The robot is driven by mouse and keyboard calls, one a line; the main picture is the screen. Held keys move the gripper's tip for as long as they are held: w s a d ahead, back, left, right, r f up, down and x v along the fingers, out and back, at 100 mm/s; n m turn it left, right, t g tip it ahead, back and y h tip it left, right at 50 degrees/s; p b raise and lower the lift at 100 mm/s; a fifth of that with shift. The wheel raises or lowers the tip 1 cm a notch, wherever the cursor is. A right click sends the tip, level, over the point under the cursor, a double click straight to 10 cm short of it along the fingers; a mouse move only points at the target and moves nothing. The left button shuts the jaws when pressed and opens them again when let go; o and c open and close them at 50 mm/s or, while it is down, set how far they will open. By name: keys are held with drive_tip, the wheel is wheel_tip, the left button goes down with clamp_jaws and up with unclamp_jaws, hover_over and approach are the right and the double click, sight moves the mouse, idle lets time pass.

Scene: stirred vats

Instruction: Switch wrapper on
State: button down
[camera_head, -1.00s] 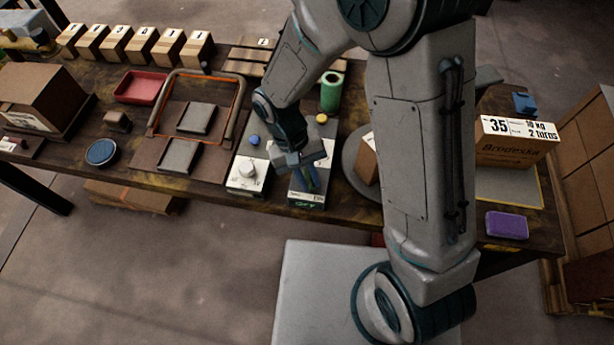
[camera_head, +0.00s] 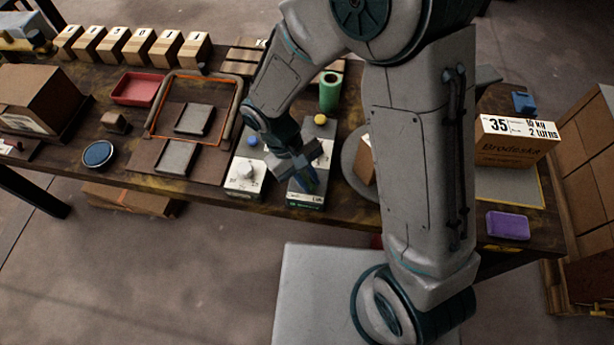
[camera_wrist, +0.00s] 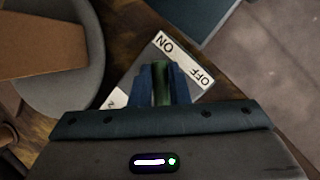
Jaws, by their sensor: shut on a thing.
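The wrapper's control box (camera_head: 302,199) stands at the table's near edge, with a white top and a yellow button or lamp (camera_head: 321,119) at its far end. My gripper (camera_head: 312,183) is down over its near part, with blue fingers. In the wrist view, the fingers are shut on a green switch (camera_wrist: 161,82). The white panel (camera_wrist: 130,88) around it carries an ON label (camera_wrist: 165,45) just beyond the fingertips and an OFF label (camera_wrist: 202,78) to the right. The switch is mostly hidden between the fingers, so I cannot tell its setting.
A second panel with a white knob (camera_head: 247,170) and blue button (camera_head: 253,140) stands close on the left. A round grey turntable (camera_head: 352,160) bearing a brown box is close on the right, partly behind my arm. A green roll (camera_head: 330,91) stands behind.

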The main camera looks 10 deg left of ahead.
drive_tip(key=shift+w+a, duration=0.1)
drive_tip(key=c, duration=1.4)
unclamp_jaws()
drive_tip(key=shift+r, duration=0.15)
drive_tip(key=v, duration=1.3)
drive_tip(key=shift+a+r, duration=0.1)
drive_tip(key=shift+r, duration=0.2)
drive_tip(key=s+d+r+m+t+y, duration=0.1)
drive_tip(key=d+r+m, duration=0.1)
drive_tip(key=d, duration=0.6)
drive_tip(key=s+d+r+m+t+y+p, duration=0.1)
drive_tip(key=d+r+m+t+y, duration=0.1)
drive_tip(key=d, duration=0.6)
drive_tip(key=s+d+r+m+t+y, duration=0.1)
drive_tip(key=d+r+m, duration=0.2)
drive_tip(key=d, duration=0.5)
drive_tip(key=shift+s+d+r+m+t+y, duration=0.1)
drive_tip(key=shift+s+r+m+t+y, duration=0.15)
drive_tip(key=shift+s+m+t, duration=0.2)
